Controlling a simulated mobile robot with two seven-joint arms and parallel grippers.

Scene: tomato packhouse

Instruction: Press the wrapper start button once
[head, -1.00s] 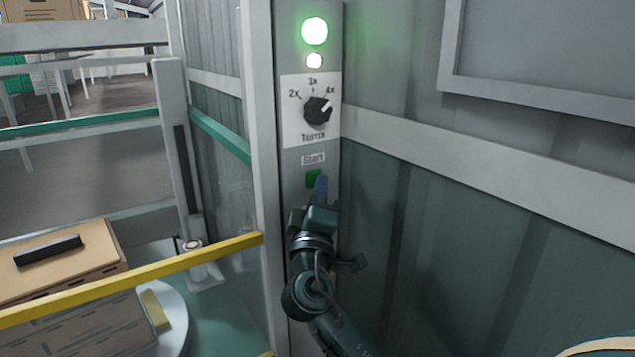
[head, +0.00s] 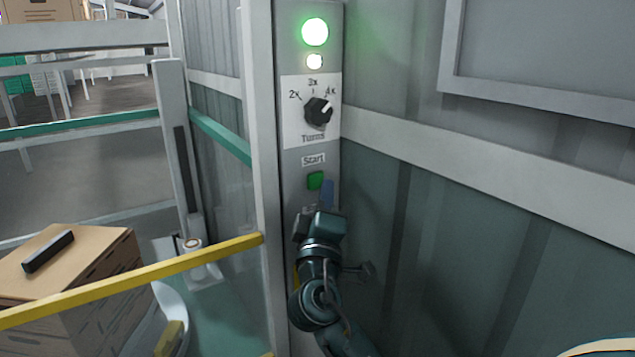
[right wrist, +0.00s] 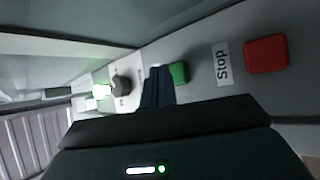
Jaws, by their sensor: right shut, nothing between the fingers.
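The green start button (head: 315,180) sits under the "Start" label on the narrow grey control panel (head: 294,195). It also shows in the right wrist view (right wrist: 179,73), just right of my fingers. My right gripper (head: 327,190) is shut and empty, its bluish fingers in front of the panel just right of and below the button. In the right wrist view the fingers (right wrist: 157,87) look beside the button; I cannot tell whether they touch the panel. My left gripper is not in view.
Above the button are a black turns dial (head: 318,111), pointing near 4x, and a lit green lamp (head: 314,31). A red stop button (right wrist: 266,54) is on the same panel. A yellow rail (head: 130,281) crosses before a carton stack (head: 92,285) on a turntable.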

